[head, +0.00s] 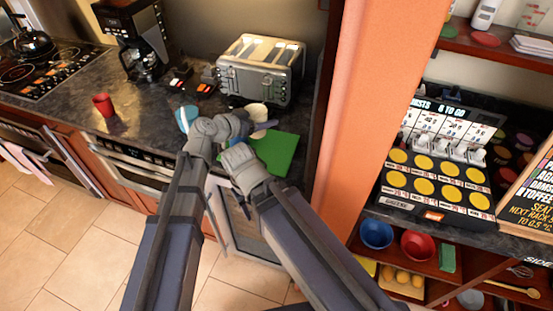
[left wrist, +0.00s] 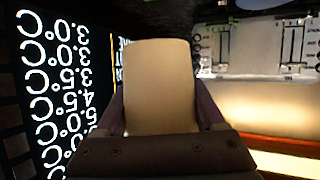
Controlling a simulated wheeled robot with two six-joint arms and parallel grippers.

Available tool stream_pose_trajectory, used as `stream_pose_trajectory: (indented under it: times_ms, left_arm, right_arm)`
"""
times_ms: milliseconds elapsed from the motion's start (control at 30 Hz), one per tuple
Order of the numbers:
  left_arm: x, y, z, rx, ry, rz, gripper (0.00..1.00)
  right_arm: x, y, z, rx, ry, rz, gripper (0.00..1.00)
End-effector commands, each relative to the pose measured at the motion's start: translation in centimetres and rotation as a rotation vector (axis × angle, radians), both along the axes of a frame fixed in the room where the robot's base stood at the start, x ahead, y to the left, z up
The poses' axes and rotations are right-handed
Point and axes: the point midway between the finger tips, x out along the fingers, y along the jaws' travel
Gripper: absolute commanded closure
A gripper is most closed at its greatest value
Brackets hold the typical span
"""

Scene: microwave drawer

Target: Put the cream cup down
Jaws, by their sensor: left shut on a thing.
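The cream cup (head: 257,112) is near the front of the toaster in the head view, partly hidden by my left gripper (head: 246,126). In the left wrist view the cream cup (left wrist: 158,85) fills the space between the two fingers, and my left gripper (left wrist: 160,120) is shut on it. The cup looks upright in the head view. I cannot tell whether its base touches the counter. My right arm reaches in below the left one, but its fingers do not show.
A green board (head: 283,152) lies right of my left gripper. A silver toaster (head: 262,68) stands behind. A light blue cup (head: 184,118) and a red cup (head: 104,105) stand on the dark counter (head: 145,112) to the left. An orange post (head: 372,90) bounds the right side.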

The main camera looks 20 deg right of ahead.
Motion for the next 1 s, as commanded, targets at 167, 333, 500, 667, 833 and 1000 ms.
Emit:
stream_pose_trajectory:
  times_ms: [167, 333, 500, 667, 833, 1000]
  left_arm:
    - [2.2, -5.3, -2.4, 0.010, -0.037, -0.092, 0.88]
    - [2.4, -6.7, -2.6, 0.013, -0.051, -0.120, 0.88]
    - [2.3, -6.7, -2.9, 0.014, -0.052, -0.121, 0.88]
    - [2.3, -6.6, -4.7, 0.013, -0.051, -0.120, 0.88]
    - [2.3, -6.6, -7.4, 0.013, -0.051, -0.119, 0.88]
    - [2.3, -6.6, -9.0, 0.013, -0.051, -0.119, 0.88]
  right_arm:
    - [0.0, 0.0, -2.6, 0.000, 0.000, -0.001, 0.50]
    - [0.0, 0.0, -2.9, 0.000, 0.000, -0.001, 0.50]
    - [0.0, 0.0, -3.2, 0.000, 0.000, -0.001, 0.50]
    - [0.0, 0.0, -5.0, 0.000, 0.000, -0.001, 0.50]
    - [0.0, 0.0, -7.7, 0.000, 0.000, -0.001, 0.50]
    - [0.0, 0.0, -9.3, 0.000, 0.000, -0.001, 0.50]
